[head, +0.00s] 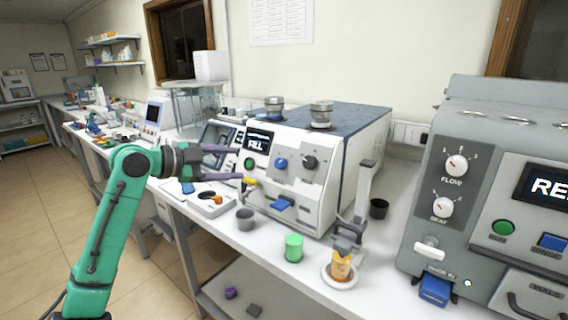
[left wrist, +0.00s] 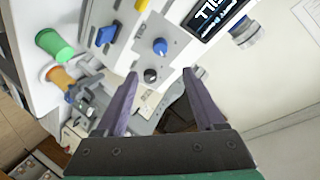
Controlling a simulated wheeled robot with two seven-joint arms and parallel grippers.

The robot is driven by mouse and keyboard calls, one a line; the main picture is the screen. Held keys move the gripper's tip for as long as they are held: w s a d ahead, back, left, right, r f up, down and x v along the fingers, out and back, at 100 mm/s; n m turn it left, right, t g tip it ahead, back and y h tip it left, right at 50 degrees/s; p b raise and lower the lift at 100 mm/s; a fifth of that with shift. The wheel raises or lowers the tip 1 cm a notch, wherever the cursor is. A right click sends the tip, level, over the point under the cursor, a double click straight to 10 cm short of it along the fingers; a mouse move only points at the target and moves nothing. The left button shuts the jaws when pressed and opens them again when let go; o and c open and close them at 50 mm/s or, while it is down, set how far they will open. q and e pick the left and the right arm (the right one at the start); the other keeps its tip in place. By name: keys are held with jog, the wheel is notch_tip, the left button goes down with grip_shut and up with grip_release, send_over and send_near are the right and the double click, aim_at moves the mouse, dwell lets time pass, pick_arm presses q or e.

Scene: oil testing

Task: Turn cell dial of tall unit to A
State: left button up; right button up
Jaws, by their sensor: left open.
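The white unit (head: 290,185) has a screen reading FILL (head: 258,142), a blue knob (head: 281,163) and a black dial (head: 310,162) on its front. The blue knob (left wrist: 160,46) and black dial (left wrist: 150,75) also show in the left wrist view; no letters around them are legible. The larger grey unit (head: 440,130) at right has FLOW (head: 457,165) and SEAT (head: 442,207) dials. I cannot tell which is the tall unit. My left gripper (head: 228,161) is open and empty, left of the white unit's knobs. In its wrist view (left wrist: 161,74), the black dial appears between the fingers, apart from them.
A grey cup (head: 245,219), a green cup (head: 293,248) and an orange cup (head: 341,268) at a grey stand (head: 364,190) stand along the bench front. Two metal pots (head: 274,107) (head: 321,114) sit on the white unit. Open floor (head: 30,205) lies at left.

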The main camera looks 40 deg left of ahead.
pick_arm(q)
jog(key=p, duration=0.2)
send_near(277, 163)
jog(key=w, duration=0.1)
jog(key=p+x, duration=0.2)
jog(key=x, duration=0.4)
jog(key=shift+d, duration=0.15)
jog(key=shift+w+d+f, duration=0.1)
jog(key=shift+w+f, duration=0.3)
jog(key=shift+w, duration=0.2)
pick_arm(e)
jog(key=r, duration=0.3)
jog(key=s+a+r, duration=0.1)
jog(key=shift+a+r, duration=0.1)
jog(key=shift+r, duration=0.1)
pick_arm(q)
grip_shut()
pick_arm(e)
jog(key=shift+w, duration=0.1)
